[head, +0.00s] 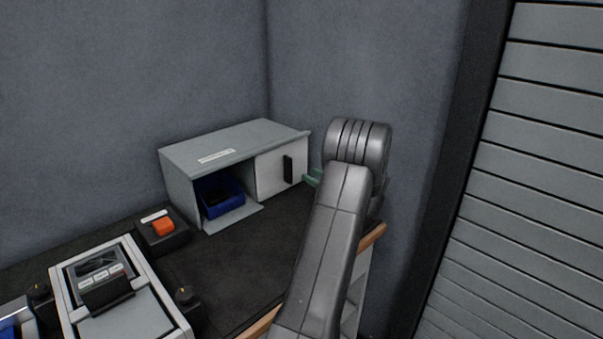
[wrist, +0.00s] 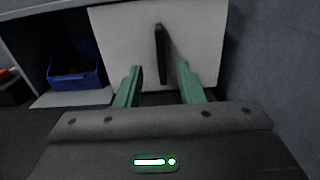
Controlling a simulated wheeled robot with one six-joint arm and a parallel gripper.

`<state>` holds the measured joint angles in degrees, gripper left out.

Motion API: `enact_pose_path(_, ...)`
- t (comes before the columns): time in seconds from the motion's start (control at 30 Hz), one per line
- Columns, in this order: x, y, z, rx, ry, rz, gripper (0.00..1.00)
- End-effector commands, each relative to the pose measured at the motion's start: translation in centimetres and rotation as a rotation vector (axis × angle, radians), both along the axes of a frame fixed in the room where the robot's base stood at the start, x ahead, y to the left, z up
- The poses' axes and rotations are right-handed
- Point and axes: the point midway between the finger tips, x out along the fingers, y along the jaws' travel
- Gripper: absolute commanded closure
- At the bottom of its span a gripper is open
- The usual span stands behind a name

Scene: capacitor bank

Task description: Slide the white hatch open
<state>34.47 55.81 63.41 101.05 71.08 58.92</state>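The white hatch (head: 271,175) covers the right part of the grey cabinet's front, and the left part stands open. A dark upright handle (head: 288,169) sits on the hatch. In the wrist view the hatch (wrist: 190,40) fills the upper middle, with its handle (wrist: 161,55) a little beyond the fingertips. My gripper (wrist: 159,70) is open, its two green fingers apart with nothing between them. The handle appears between the finger lines, apart from both fingers. In the head view my arm hides most of the gripper, and only a bit of green finger (head: 312,178) shows.
The grey cabinet (head: 235,143) stands on a dark bench (head: 215,265) near the wall corner. A blue bin (head: 222,198) sits in its open left part. An orange button box (head: 162,228) and a framed device (head: 120,290) stand left. A wall is close on the right.

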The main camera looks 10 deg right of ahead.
Motion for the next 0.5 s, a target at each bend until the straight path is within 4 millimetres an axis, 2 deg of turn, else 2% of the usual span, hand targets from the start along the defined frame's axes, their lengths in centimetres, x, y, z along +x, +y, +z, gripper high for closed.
enact_pose_path(0.1, -1.7, -1.2, 0.0, 0.000, 0.000, -0.002, 0.65)
enact_pose_path(0.2, -2.6, -1.8, 0.0, 0.001, 0.001, -0.002, 0.65)
enact_pose_path(0.5, -3.2, -2.1, 0.0, 0.001, 0.001, 0.000, 0.65)
